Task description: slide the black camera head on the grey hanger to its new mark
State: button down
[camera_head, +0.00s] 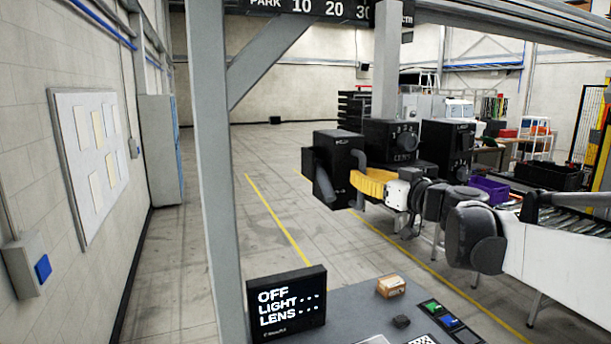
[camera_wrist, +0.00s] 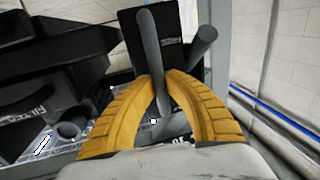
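The black camera head (camera_head: 391,133) hangs below a grey hanger post (camera_head: 387,65). It has a LENS dial on its front and black boxes to both sides. Grey bar handles stick out of the left box (camera_head: 333,150). My gripper (camera_head: 356,182), with yellow fingers, is at these handles. In the wrist view, my gripper (camera_wrist: 161,84) has its fingertips closed in on both sides of a grey handle (camera_wrist: 150,45). A black box (camera_wrist: 172,50) stands behind it, and a second grey bar (camera_wrist: 203,42) is to the right, outside the fingers.
An overhead scale (camera_head: 310,8) reads PARK, 10, 20, 30. A screen (camera_head: 287,303) shows OFF, LIGHT and LENS with dots. A console (camera_head: 375,318) carries a small box and buttons. A grey post (camera_head: 212,150) stands at left.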

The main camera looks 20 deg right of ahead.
jog(key=d, duration=0.6)
jog(key=d+b, duration=0.1)
jog(key=d, duration=0.6)
jog(key=d+b, duration=0.1)
jog(key=d, duration=0.5)
jog(key=shift+w+d, duration=0.3)
jog(key=shift+d, duration=0.1)
jog(key=c, duration=1.4)
grip_release()
send_near(426, 168)
jog(key=shift+v, duration=1.2)
jog(key=shift+a, duration=0.25)
